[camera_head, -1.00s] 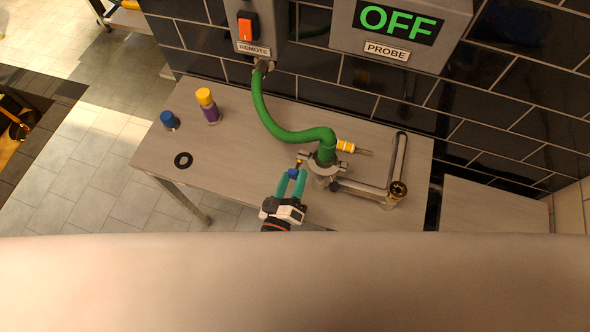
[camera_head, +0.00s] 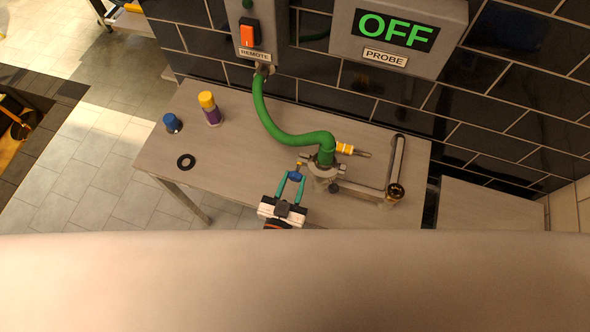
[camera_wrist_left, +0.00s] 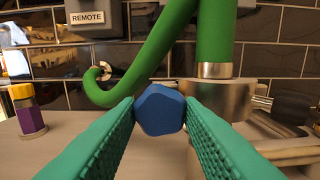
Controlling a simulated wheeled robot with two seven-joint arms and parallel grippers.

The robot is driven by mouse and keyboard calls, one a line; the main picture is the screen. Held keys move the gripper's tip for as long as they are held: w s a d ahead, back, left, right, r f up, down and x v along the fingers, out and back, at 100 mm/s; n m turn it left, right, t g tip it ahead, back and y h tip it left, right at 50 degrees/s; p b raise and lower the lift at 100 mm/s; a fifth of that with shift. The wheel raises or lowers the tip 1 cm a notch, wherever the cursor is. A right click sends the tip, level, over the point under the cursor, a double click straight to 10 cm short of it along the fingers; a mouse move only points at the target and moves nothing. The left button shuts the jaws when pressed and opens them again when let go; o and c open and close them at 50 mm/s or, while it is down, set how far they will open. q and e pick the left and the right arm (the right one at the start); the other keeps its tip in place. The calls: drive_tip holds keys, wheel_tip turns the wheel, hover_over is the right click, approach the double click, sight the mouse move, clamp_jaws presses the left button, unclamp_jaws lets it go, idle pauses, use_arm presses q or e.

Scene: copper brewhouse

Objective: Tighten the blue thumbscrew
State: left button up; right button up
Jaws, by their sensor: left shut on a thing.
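The blue thumbscrew (camera_wrist_left: 160,109) is a faceted knob at the left side of the metal pipe clamp (camera_head: 323,172). In the head view it shows as a small blue spot (camera_head: 295,175) between the fingertips. My left gripper (camera_wrist_left: 160,115) comes from the front with its green fingers either side of the knob and is shut on it. It also shows in the head view (camera_head: 293,178). The green hose (camera_head: 277,129) runs down from the wall into the top of the fitting at the clamp. My right gripper is not in view.
A yellow-handled probe (camera_head: 346,149) lies behind the fitting, and a metal pipe (camera_head: 397,163) extends right. A purple bottle with yellow cap (camera_head: 210,110), a blue cap (camera_head: 171,122) and a black ring (camera_head: 186,162) stand on the left of the table (camera_head: 235,165). A wall box reads OFF (camera_head: 396,30).

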use_arm(q)
drive_tip(key=shift+r+m, duration=0.1)
drive_tip(key=shift+m, duration=0.9)
drive_tip(key=o, duration=1)
drive_tip(key=shift+d, duration=0.1)
drive_tip(key=shift+c, duration=0.2)
drive_tip(key=shift+s, duration=0.1)
drive_tip(key=shift+s+a, duration=0.2)
drive_tip(key=shift+s, duration=0.1)
drive_tip(key=p+v, duration=0.1)
drive_tip(key=v, duration=0.4)
drive_tip(key=shift+s, duration=0.1)
